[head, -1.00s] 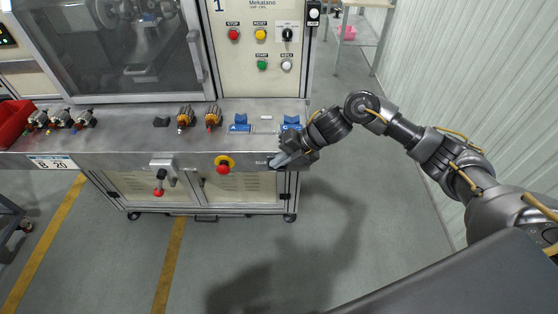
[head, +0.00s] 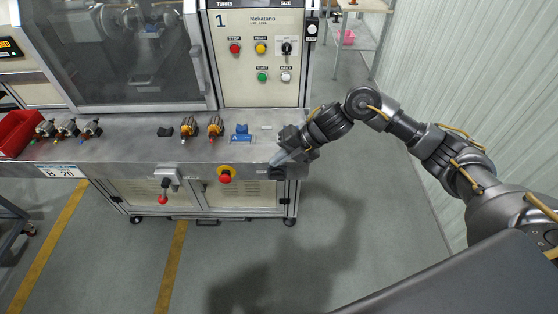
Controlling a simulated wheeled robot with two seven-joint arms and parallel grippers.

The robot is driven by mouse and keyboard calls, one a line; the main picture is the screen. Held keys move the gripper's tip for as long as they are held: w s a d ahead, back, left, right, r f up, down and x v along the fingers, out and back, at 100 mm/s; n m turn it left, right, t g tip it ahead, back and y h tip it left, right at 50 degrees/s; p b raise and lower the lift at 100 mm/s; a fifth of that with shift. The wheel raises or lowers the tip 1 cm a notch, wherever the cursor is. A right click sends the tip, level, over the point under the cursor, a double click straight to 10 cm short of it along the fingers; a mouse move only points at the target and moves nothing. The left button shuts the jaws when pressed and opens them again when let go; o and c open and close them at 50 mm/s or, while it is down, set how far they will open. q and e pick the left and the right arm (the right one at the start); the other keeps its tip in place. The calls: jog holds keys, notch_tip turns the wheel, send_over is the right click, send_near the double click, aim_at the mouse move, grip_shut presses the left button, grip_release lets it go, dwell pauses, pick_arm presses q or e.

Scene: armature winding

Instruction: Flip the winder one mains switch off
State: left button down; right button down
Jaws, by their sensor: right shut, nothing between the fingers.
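The winder marked 1 has a cream control panel (head: 260,62) above a grey metal bench (head: 130,150). A small black switch-like part (head: 277,173) sits on the bench's front face near its right end, beside a small label; I take it for the mains switch, but its position cannot be read. My right gripper (head: 276,159) is shut and empty, its tips pointing down-left just above that part and partly covering it. Whether they touch cannot be told. A black rotary switch (head: 287,48) is on the panel. My left gripper is not in view.
A red emergency button (head: 226,177) on yellow and a red-knobbed lever (head: 163,197) are left of the gripper on the bench front. Several armatures (head: 188,127), a blue holder (head: 241,134) and a red bin (head: 18,133) stand on the bench. Floor at right is clear.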

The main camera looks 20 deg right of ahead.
notch_tip(320, 180, up, 10)
jog(key=b, duration=0.4)
